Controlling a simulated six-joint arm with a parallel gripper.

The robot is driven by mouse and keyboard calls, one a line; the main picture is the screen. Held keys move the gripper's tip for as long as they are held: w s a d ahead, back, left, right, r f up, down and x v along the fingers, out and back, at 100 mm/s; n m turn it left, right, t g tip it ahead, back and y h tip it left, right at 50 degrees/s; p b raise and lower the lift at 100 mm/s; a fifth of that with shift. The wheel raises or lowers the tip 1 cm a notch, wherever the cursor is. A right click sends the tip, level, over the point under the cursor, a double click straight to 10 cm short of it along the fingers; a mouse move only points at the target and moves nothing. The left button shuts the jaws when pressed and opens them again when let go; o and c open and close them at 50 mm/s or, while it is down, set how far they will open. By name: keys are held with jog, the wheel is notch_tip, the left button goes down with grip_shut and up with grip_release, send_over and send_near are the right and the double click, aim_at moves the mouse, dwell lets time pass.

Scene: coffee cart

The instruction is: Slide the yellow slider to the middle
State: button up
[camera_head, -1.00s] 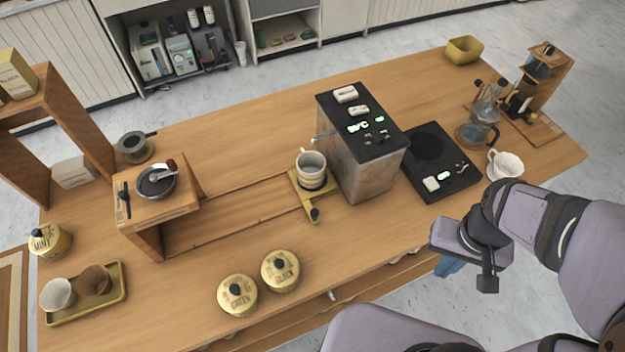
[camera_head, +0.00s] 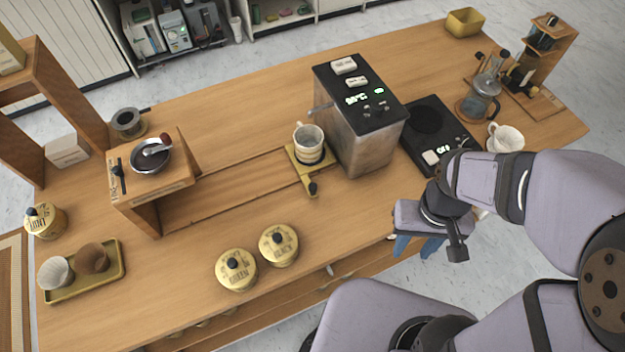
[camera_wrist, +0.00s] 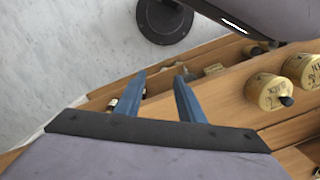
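The yellow slider (camera_head: 307,176) is a flat yellow plate with a black knob at its front. It sits at the right end of a track (camera_head: 225,190) set in the wooden table, beside the metal machine. A striped cup (camera_head: 309,146) stands upright on it. My gripper (camera_head: 417,247) is off the table's front edge, to the right of the slider and apart from it. Its blue fingers are spread with nothing between them, as the wrist view (camera_wrist: 160,78) shows. The slider is not seen in the wrist view.
The metal machine (camera_head: 362,150) stands right of the slider. A wooden stand (camera_head: 150,190) is at the track's left end. The track between looks clear.

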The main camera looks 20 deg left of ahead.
aim_at(313, 185)
jog(key=a+f+n, duration=0.1)
jog(key=a+f, duration=0.1)
jog(key=a, duration=0.1)
jog(key=w+a+f+n+b, duration=0.1)
jog(key=a+f+n, duration=0.1)
jog(key=a, duration=0.2)
jog(key=w+a+f+n+b, duration=0.1)
jog(key=a, duration=0.3)
jog(key=shift+a+f+n+h, duration=0.1)
jog(key=shift+f+n+h, duration=0.2)
jog(key=shift+f+h, duration=0.1)
jog(key=shift+n, duration=0.9)
jog(key=w+a, duration=0.1)
jog(key=a, duration=0.1)
jog(key=w+a, duration=0.1)
jog(key=a, duration=0.2)
jog(key=w+a, duration=0.1)
jog(key=a, duration=0.2)
jog(key=shift+a+f+b, duration=0.15)
jog(key=shift+f+b, duration=0.05)
jog(key=shift+b, duration=0.2)
jog(key=w+a+r+n, duration=0.1)
jog(key=w+a+r, duration=0.2)
jog(key=w+a+r+n+t+y, duration=0.1)
jog(key=w+a+r, duration=0.2)
jog(key=shift+a, duration=0.15)
jog(key=shift+n, duration=0.4)
jog(key=shift+f, duration=0.25)
jog(key=shift+f+p, duration=1.2)
jog(key=shift+f, duration=2.2)
